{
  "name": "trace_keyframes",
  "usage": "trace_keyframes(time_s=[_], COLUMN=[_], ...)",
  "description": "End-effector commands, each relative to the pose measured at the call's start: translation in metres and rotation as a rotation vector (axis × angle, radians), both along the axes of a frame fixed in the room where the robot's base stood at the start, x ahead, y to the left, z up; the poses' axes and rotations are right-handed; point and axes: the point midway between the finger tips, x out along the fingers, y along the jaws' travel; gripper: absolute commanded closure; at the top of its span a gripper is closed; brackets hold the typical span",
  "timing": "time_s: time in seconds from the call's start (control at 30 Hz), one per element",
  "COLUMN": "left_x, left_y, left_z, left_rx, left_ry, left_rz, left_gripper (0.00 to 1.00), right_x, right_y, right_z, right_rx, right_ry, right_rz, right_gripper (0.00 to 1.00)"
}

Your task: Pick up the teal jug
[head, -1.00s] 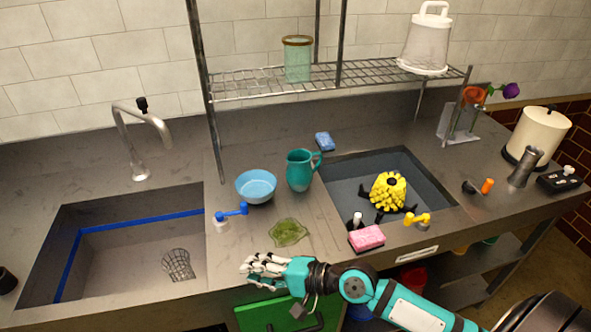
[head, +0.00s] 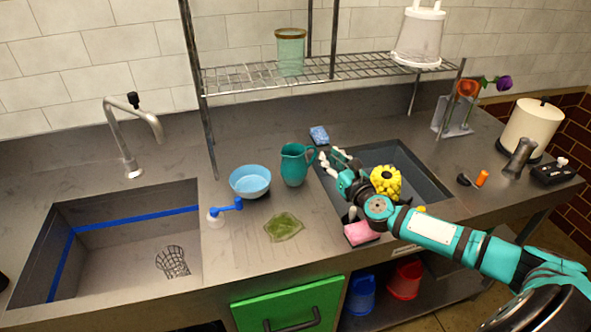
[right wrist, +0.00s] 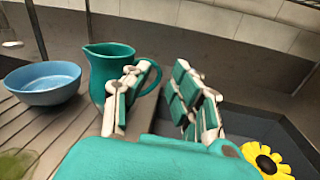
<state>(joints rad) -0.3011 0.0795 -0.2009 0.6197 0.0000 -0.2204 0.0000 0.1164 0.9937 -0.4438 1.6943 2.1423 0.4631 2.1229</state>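The teal jug (head: 295,165) stands upright on the counter between the blue bowl and the right-hand sink basin, its handle toward the right. In the right wrist view the jug (right wrist: 108,72) is just ahead, with its handle at the right. My right gripper (head: 335,158) is right beside the handle in the head view. In the right wrist view its fingers (right wrist: 160,95) are spread open; the left finger overlaps the lower part of the jug and handle. I cannot tell whether it touches. My left gripper is not in view.
A blue bowl (head: 250,181) sits left of the jug. A blue sponge (head: 319,135) lies behind it. The right basin (head: 425,180) holds a yellow flower-like object (head: 385,181). A pink sponge (head: 361,233) and a green cloth (head: 284,227) lie in front. A wire shelf (head: 350,68) hangs above.

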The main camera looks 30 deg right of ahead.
Motion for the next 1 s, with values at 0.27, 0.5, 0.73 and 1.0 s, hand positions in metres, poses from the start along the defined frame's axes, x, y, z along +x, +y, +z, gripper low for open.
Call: trace_keyframes(time_s=[0.27, 0.5, 0.73, 1.0], left_x=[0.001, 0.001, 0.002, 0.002], left_y=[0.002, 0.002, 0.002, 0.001], left_z=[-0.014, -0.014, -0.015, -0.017], left_rx=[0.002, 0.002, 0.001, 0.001], left_ry=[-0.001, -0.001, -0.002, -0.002], left_rz=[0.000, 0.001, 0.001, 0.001], left_gripper=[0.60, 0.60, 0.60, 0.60], right_x=[0.009, 0.023, 0.057, 0.075], right_y=[-0.001, -0.001, -0.003, -0.004], right_z=[-0.041, -0.042, -0.042, -0.042], right_rx=[-0.002, -0.002, -0.003, -0.004], right_ry=[-0.005, -0.001, -0.004, 0.000], right_rz=[0.000, 0.002, 0.001, 0.004], right_gripper=[0.77, 0.77, 0.77, 0.77])
